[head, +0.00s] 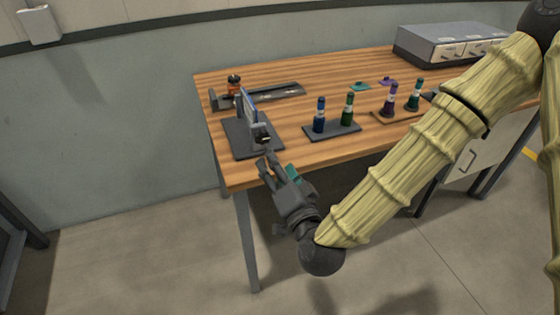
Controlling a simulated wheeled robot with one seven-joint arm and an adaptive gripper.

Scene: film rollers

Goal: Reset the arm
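My arm (415,160) reaches in from the right across the front of the wooden table. My gripper (265,167) is at the table's front left edge, its fingers pointing up and away toward a dark base plate. The two fingers look spread with a gap between them, and nothing shows in it. A small upright stand (250,115) with a blue-and-white panel and a dark roller-like part rises from the dark base plate (240,135), just beyond the fingertips. I cannot tell whether the fingertips touch it.
A dark tray with blue (320,115) and green (348,109) bottles stands mid-table. Purple (388,101) and teal (413,95) bottles stand on a wooden tray. A long grey tray (275,92) lies behind. A grey box (450,43) sits at the back right. Floor is clear front left.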

